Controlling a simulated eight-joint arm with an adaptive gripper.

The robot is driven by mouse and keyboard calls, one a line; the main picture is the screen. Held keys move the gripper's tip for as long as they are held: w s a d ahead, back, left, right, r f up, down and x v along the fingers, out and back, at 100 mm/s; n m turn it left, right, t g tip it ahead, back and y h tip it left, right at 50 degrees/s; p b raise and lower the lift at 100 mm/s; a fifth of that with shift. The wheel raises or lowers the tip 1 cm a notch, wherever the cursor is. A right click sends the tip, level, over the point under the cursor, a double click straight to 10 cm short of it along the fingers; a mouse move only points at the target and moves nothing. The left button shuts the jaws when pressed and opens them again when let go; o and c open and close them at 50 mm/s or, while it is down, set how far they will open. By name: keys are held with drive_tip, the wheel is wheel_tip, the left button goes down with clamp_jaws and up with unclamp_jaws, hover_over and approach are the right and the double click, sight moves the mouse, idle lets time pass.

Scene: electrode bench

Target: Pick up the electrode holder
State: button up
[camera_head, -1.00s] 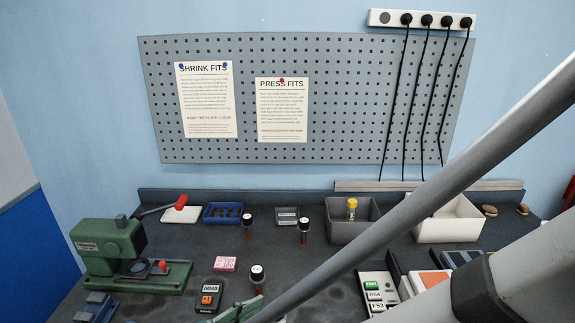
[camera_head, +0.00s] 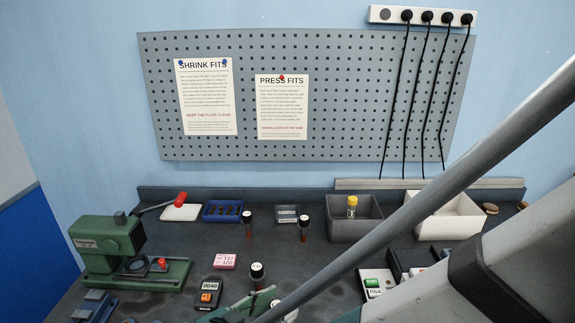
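No label marks the electrode holder. Three upright black-capped pieces with white bands and reddish-brown stems stand on the dark bench: one at the back left (camera_head: 248,222), one at the back right (camera_head: 304,228), and one nearer (camera_head: 257,272). I cannot tell which is the electrode holder. Green parts (camera_head: 262,298), apparently of my gripper, show at the bottom edge just in front of the nearest piece. My grey arm crosses them, and the fingertips are not clear. I cannot see a gap or a grip, nor whether they touch the piece.
A green press (camera_head: 105,245) with a red-knobbed lever stands left. Behind are a blue tray (camera_head: 222,211), a grey bin (camera_head: 352,228) and a white bin (camera_head: 455,222).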

idle(0.3)
drive_tip(key=c, duration=0.9)
drive_tip(key=shift+r, duration=0.35)
drive_tip(key=shift+c, duration=1.2)
drive_tip(key=shift+r+p, duration=1.8)
drive_tip(key=shift+r, duration=2.9)
